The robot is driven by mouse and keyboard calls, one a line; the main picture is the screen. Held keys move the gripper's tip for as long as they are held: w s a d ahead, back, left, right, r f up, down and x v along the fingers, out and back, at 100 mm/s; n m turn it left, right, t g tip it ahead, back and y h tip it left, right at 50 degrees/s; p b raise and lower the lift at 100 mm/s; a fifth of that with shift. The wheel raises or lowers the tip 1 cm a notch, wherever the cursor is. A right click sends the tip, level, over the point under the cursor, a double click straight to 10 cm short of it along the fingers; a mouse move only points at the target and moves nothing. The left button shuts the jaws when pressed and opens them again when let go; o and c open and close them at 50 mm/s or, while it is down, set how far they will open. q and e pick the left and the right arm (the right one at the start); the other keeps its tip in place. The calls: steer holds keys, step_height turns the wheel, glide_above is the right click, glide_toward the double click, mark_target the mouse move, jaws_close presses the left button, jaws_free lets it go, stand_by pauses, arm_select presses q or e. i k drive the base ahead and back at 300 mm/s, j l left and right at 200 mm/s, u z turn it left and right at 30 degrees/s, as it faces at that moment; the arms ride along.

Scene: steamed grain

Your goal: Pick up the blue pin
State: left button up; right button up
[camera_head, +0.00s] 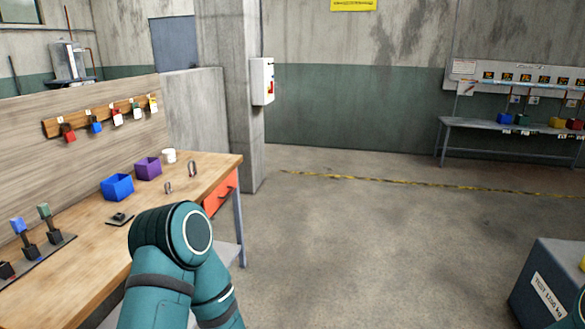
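A small blue-topped upright piece (18,226), which may be the blue pin, stands in a dark holder at the left edge of the wooden workbench (75,277). A green-topped piece (44,210) stands beside it. A blue tag-like item (96,126) also hangs on the wooden rail (72,122); I cannot tell whether it is a pin. A teal link of my arm fills the lower middle, in front of the bench. Neither of my grippers shows, so their hold is hidden.
A blue bin (117,187), a purple bin (148,168) and a white cup (169,155) stand on the bench. A small dark object (120,218) lies near the front. A grey crate (552,283) stands at lower right. The middle floor is clear.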

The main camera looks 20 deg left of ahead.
mark_target(17, 224)
steer(key=k+j, duration=0.15)
steer(key=j, duration=0.2)
steer(key=k+j, duration=0.1)
steer(key=j, duration=0.3)
steer(key=k+j, duration=0.15)
steer(key=j, duration=0.2)
steer(key=k+j, duration=0.15)
steer(key=j, duration=0.25)
steer(key=k+j, duration=0.1)
steer(key=j, duration=0.25)
steer(key=z, duration=0.05)
